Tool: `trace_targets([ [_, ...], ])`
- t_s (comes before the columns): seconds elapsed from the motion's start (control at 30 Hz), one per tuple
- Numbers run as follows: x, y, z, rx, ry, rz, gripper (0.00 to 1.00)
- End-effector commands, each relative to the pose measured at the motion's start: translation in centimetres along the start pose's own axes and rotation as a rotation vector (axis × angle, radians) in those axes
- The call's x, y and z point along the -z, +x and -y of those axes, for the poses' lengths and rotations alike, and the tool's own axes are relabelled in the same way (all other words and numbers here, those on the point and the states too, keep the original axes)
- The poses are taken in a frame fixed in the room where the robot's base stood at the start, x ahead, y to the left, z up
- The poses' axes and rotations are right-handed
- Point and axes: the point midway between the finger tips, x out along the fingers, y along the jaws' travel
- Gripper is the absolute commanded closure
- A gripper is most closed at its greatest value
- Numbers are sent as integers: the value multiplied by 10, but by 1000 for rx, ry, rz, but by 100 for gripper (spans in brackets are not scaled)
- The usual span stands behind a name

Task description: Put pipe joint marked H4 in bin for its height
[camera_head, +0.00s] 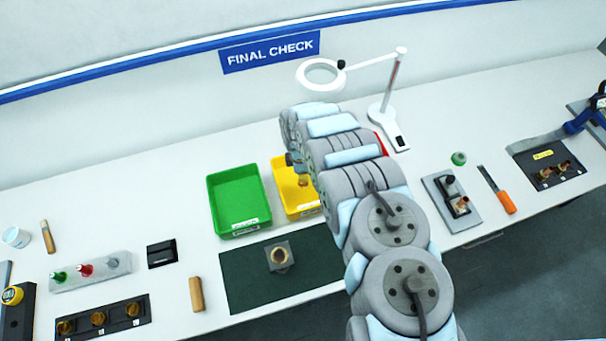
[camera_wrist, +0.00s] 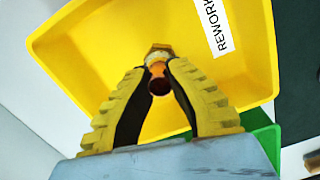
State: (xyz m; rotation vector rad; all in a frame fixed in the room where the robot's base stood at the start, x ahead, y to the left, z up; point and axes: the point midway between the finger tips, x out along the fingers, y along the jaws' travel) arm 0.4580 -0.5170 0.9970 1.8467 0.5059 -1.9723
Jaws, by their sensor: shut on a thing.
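My gripper (camera_wrist: 160,62) is shut on a brass and copper pipe joint (camera_wrist: 158,52), gripped between the two yellow ribbed fingers over the yellow bin (camera_wrist: 75,52). No H4 mark is readable on the joint. The yellow bin carries a white label reading REWORK. In the head view, my gripper (camera_head: 297,165) is above the yellow bin (camera_head: 291,206), which my arm partly covers. The green bin (camera_head: 213,208) stands just left of it; its label is too small to read. A red bin (camera_head: 382,145) is mostly hidden behind my arm.
A grey block with a brass-coloured ring (camera_head: 279,257) sits on the dark green mat (camera_head: 245,290). A black rack (camera_head: 80,323) holds several brass fittings at front left. A ring lamp (camera_head: 378,113) stands behind. A grey fixture (camera_head: 438,190) and orange-handled tool (camera_head: 505,202) lie right.

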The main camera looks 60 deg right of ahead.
Motion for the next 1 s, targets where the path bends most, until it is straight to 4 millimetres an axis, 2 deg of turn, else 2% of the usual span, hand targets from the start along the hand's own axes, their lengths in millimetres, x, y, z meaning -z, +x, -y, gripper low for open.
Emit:
trace_targets([
  [0.47, 1, 9, 0, -1, -1, 0, 100],
  [0.5, 1, 9, 0, -1, -1, 0, 77],
  [0.53, 1, 9, 0, -1, -1, 0, 68],
  [0.57, 1, 9, 0, -1, -1, 0, 64],
  [0.87, 1, 8, 0, 0, 0, 0, 64],
  [1.0, -1, -2, 0, 1, 1, 0, 64],
])
